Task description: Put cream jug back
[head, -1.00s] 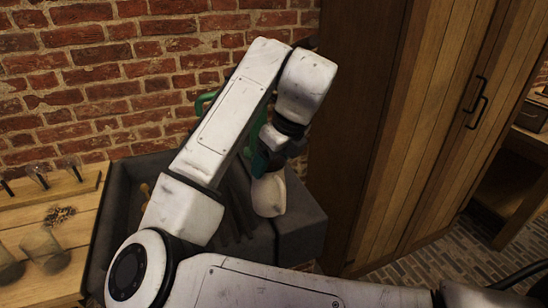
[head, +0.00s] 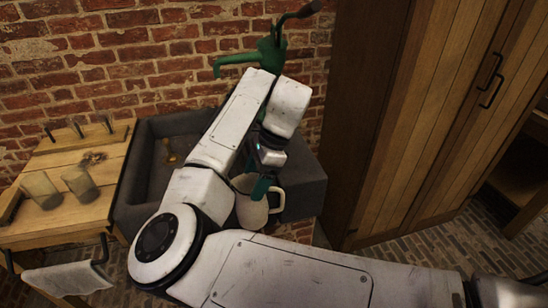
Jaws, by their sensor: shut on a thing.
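The cream jug (head: 250,214) hangs at the front right edge of the grey stone sink. It is nearly upright, with its handle to the right and its mouth upward. My gripper (head: 260,188) is above it, pointing down, and is shut on the jug near its rim. One teal finger shows against the jug's wall; the other is hidden. My arm covers the jug's left side and part of the sink. I cannot tell whether the jug touches the sink's edge.
The grey sink (head: 140,180) stands against the brick wall, with a green hand pump (head: 268,52) behind. A wooden bench (head: 60,222) at left holds glass jars (head: 80,184); a white cloth (head: 66,278) hangs in front. A tall wooden cupboard (head: 420,120) stands close on the right.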

